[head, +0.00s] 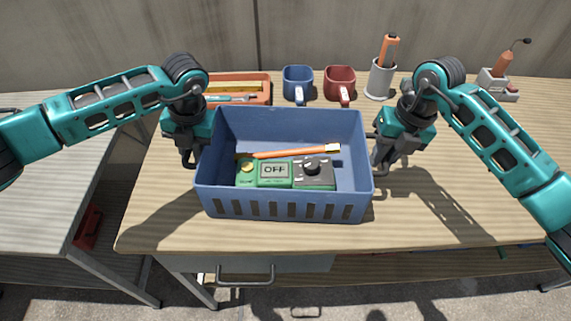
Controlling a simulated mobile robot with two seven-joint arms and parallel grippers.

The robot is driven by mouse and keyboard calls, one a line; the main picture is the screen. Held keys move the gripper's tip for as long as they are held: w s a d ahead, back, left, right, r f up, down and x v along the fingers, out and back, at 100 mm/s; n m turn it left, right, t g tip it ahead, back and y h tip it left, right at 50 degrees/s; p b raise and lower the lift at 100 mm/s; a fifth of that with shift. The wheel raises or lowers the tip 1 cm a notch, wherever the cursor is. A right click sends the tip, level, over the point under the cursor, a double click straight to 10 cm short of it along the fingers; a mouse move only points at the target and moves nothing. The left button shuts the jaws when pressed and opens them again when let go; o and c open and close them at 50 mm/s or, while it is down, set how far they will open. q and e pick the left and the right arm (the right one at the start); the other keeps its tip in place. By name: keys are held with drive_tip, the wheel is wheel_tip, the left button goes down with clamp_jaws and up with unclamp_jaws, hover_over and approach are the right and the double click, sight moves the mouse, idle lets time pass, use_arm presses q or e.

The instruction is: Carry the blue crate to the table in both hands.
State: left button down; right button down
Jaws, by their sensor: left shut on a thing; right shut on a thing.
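The blue crate (285,205) is in the middle of the head view, over the front left part of the wooden table (450,210). I cannot tell whether its base touches the table top. Inside it lie a green device with an OFF display (275,171) and an orange-handled brush (290,152). My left gripper (190,160) is shut on the crate's left side. My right gripper (379,165) is shut on its right side. The fingertips are partly hidden by the crate walls and the gripper bodies.
Behind the crate stand an orange tray with tools (268,92), a blue mug (297,80), a red mug (339,82), a grey holder (380,80) and a soldering stand (497,86). A grey bench (60,190) stands left across a gap. The table's right front is clear.

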use_arm(q)
drive_tip(key=shift+w+r, duration=0.1)
drive_tip(key=shift+r, duration=0.05)
use_arm(e)
drive_tip(key=shift+w+r, duration=0.1)
drive_tip(key=shift+r, duration=0.05)
use_arm(q)
drive_tip(key=shift+r, duration=0.15)
use_arm(e)
drive_tip(key=shift+r, duration=0.1)
